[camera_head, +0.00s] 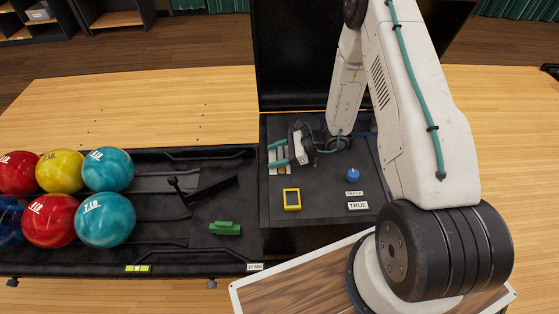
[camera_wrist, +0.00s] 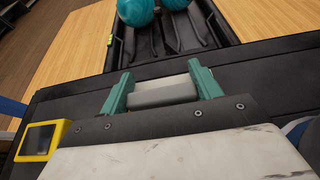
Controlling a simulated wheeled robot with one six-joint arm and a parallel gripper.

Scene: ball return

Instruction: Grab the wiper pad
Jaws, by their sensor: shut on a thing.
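The wiper pad (camera_wrist: 164,93) is a pale grey block that shows in the wrist view between the two teal fingers of my gripper (camera_wrist: 163,88). The fingers touch its two ends, so my gripper is shut on it. In the head view my gripper (camera_head: 278,154) is at the left part of the black tray (camera_head: 330,209), its fingers pointing left. A pale piece of the pad (camera_head: 272,156) shows beside the fingers there; the rest of it is hidden. I cannot tell whether the pad touches the tray surface.
Left is a rack with several balls (camera_head: 105,220), a black lever (camera_head: 205,188) and a green part (camera_head: 225,228). An upright black panel (camera_head: 295,55) stands behind.

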